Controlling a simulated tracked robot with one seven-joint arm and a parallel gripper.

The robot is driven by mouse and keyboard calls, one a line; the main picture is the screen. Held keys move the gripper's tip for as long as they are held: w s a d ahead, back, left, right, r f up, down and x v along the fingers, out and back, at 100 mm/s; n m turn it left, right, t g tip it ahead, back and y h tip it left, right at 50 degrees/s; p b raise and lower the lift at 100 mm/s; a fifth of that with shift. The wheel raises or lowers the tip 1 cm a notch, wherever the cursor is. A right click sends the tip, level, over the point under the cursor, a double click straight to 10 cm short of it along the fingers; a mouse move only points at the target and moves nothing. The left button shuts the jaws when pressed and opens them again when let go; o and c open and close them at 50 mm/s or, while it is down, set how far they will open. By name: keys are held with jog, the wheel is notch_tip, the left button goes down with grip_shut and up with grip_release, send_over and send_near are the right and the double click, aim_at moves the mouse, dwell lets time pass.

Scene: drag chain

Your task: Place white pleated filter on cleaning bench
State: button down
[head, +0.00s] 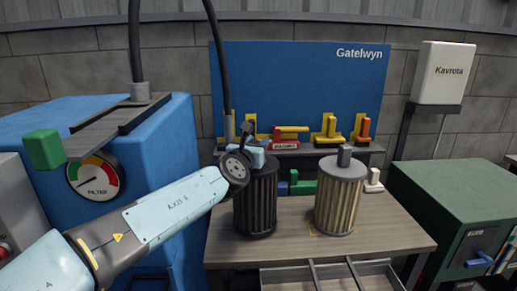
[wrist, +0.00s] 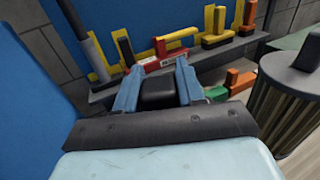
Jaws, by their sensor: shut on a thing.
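A cream-white pleated filter (head: 338,203) with a grey cap and knob stands upright on the wooden bench (head: 390,232), on a yellow-marked spot. Part of it shows at the right of the wrist view (wrist: 283,105). A dark pleated filter (head: 257,205) is upright to its left, over the bench; I cannot tell whether its base touches. My gripper (head: 256,155) is at the top of the dark filter. In the wrist view, its blue fingers (wrist: 157,88) are shut on a black knob (wrist: 158,92), which appears to be the dark filter's. The dark filter's body is hidden there.
A blue machine (head: 155,190) with a gauge stands left, close to my arm. Behind the bench, a shelf (head: 300,151) holds yellow and red tools below a blue board. A green cabinet (head: 455,205) stands right. An open drawer (head: 330,276) is below the bench top.

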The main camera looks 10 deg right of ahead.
jog(key=shift+s+a+f, duration=0.15)
jog(key=shift+s+f, duration=0.2)
jog(key=shift+f, duration=0.05)
jog(key=shift+w+d+f, duration=0.25)
jog(key=shift+d+f, duration=0.2)
jog(key=c, duration=0.7)
grip_release()
jog(key=shift+s+a, duration=0.1)
jog(key=shift+s, duration=0.05)
jog(key=v, duration=1.2)
